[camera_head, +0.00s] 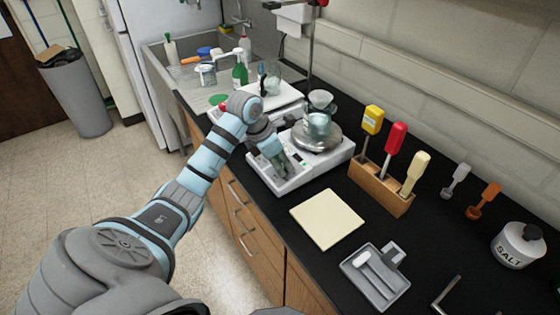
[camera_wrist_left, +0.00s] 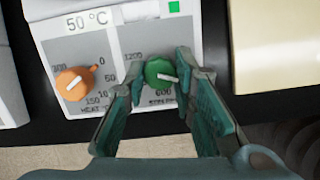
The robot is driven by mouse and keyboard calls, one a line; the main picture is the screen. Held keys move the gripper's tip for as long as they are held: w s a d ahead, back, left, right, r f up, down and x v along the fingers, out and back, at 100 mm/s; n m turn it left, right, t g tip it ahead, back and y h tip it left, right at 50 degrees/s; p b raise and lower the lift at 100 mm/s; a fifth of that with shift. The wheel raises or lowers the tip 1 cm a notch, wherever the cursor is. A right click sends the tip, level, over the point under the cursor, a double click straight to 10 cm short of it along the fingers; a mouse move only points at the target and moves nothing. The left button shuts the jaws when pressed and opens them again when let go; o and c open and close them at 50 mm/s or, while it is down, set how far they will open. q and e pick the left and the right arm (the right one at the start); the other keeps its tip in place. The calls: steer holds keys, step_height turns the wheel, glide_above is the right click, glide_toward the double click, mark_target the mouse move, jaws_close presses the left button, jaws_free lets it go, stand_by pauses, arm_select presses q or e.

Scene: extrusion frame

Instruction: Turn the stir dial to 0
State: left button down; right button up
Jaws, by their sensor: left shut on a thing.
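The white hot plate stirrer (camera_head: 306,177) stands on the black counter. Its front panel shows in the left wrist view, with the green stir dial (camera_wrist_left: 158,72) on the right and an orange heat dial (camera_wrist_left: 73,84) on the left. The stir dial's white mark points right and slightly down in that view. The numbers 1200 and 600 show near it; its 0 is hidden. My left gripper (camera_wrist_left: 161,66) is shut on the stir dial, one finger on each side. In the head view, my left gripper (camera_head: 277,160) is at the panel. My right gripper is not in view.
A glass vessel (camera_head: 318,126) stands on the round plate of the stirrer. A display (camera_wrist_left: 88,21) reads 50 °C. A pale square board (camera_head: 327,219), a grey tray (camera_head: 375,277) and a wooden tool rack (camera_head: 380,188) are nearby on the counter.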

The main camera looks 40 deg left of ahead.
arm_select(q)
steer(key=n+y+p, duration=0.1)
steer(key=n+p, duration=0.1)
steer(key=n, duration=0.3)
steer(key=shift+d+r, duration=0.1)
steer(key=shift+d, duration=0.05)
steer(key=n+p, duration=0.2)
steer(key=n, duration=0.3)
steer(key=shift+y, duration=0.4)
steer(key=shift+n, duration=0.4)
steer(key=c, duration=1.5)
jaws_free()
steer(key=shift+o, duration=0.8)
steer(key=shift+w, duration=0.15)
steer(key=v, duration=0.7)
steer(key=shift+r, duration=0.15)
